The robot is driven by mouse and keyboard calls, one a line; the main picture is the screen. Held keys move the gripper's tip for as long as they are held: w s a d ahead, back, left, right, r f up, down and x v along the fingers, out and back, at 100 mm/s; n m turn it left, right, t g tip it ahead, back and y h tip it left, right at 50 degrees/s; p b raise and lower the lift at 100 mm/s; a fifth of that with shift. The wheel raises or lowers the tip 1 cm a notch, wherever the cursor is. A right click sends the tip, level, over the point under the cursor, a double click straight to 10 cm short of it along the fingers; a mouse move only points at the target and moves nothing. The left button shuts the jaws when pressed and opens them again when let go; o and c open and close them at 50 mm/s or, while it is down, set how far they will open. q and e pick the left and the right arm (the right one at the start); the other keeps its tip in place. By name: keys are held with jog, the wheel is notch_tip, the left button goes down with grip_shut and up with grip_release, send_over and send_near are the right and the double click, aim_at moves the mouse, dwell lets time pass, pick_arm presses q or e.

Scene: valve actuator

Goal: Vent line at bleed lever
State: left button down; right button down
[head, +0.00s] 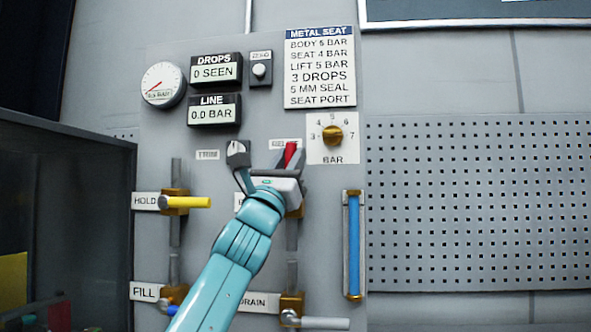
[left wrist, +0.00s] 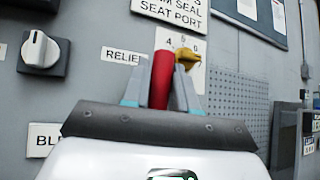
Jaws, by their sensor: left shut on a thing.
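The bleed lever, a red handle (head: 291,152), sticks up at the middle of the grey panel. My left gripper (head: 289,165) is shut on it, and its own body and arm hide the lever's base. In the left wrist view the red handle (left wrist: 161,80) stands between the two fingers of my left gripper (left wrist: 160,92). The label beginning "BL" (left wrist: 43,141) is partly covered. The line display (head: 214,111) reads 0.0 BAR, and the drops display (head: 215,70) reads 0 SEEN. My right gripper is not in view.
A round gauge (head: 163,85) is at upper left. The trim knob (head: 238,153) is close left of my gripper, the brass BAR knob (head: 333,136) close right. A yellow hold lever (head: 187,202) and blue tube (head: 353,245) flank my arm. A pegboard (head: 475,200) is right.

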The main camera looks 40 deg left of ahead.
pick_arm(q)
jog(key=shift+a+n+y, duration=0.2)
jog(key=shift+n+y, duration=0.3)
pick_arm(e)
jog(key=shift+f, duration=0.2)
pick_arm(q)
jog(key=c, duration=1)
grip_release()
jog(key=shift+s, duration=0.25)
jog(key=shift+f, duration=0.15)
jog(key=b+v, duration=1.6)
jog(key=b, duration=0.1)
jog(key=shift+s+d, duration=0.1)
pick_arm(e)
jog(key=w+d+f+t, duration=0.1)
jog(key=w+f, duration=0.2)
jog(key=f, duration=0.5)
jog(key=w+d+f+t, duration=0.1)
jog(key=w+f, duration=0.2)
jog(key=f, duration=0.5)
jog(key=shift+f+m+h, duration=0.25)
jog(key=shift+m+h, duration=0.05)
